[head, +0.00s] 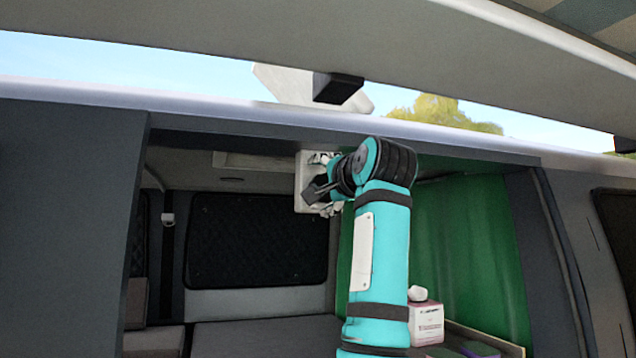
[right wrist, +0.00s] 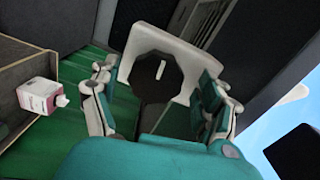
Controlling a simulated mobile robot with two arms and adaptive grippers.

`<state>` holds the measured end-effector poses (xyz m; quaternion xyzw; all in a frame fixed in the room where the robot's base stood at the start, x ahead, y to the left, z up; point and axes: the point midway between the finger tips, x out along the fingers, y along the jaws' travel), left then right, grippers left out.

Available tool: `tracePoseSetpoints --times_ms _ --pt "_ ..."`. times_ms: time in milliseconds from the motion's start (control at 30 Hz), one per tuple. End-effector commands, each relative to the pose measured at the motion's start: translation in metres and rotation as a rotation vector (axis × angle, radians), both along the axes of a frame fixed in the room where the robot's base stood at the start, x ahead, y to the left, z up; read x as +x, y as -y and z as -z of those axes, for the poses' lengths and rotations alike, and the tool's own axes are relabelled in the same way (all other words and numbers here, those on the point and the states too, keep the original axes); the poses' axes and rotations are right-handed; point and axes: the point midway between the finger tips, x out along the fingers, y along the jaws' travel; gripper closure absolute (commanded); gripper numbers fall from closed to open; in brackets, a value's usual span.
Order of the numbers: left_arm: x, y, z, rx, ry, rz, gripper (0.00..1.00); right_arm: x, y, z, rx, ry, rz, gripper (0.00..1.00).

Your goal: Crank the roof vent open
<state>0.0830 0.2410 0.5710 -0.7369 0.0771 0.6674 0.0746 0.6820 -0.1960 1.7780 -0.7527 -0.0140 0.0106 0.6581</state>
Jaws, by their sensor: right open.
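The vent's white housing (head: 303,172) hangs under the roof edge in the head view, partly hidden by my right gripper. In the right wrist view the white housing (right wrist: 185,52) surrounds a dark round or many-sided part (right wrist: 140,75) with a small pale bar on it. Whether this part is the crank, I cannot tell for sure. My right gripper (head: 322,184) is at the housing. In the right wrist view its fingers (right wrist: 158,78) are spread on both sides of the dark part, with no clear grip on it. A white panel (head: 285,82) shows tilted above the roof. My left gripper is out of view.
A pink and white tissue box (head: 428,322) stands on a shelf at the lower right; it also shows in the right wrist view (right wrist: 40,95). A green curtain (head: 470,250) hangs behind my arm. The roof edge (head: 230,126) and raised tailgate (head: 420,40) run close above.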

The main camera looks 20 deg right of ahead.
Motion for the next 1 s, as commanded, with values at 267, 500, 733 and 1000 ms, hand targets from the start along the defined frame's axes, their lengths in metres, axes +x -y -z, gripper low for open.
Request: tracePoseSetpoints --times_ms 267,500,733,1000 --pt "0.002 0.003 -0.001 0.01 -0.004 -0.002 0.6 -0.018 0.001 -0.001 0.0 0.003 0.002 0.21" --pt "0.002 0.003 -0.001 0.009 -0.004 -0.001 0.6 -0.07 0.001 -0.002 -0.001 0.006 0.001 0.21" --pt "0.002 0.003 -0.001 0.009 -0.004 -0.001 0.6 -0.109 0.0 -0.002 -0.001 0.005 -0.001 0.21" --pt "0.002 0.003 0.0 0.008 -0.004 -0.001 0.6 -0.123 0.0 -0.002 -0.002 0.001 0.001 0.21"
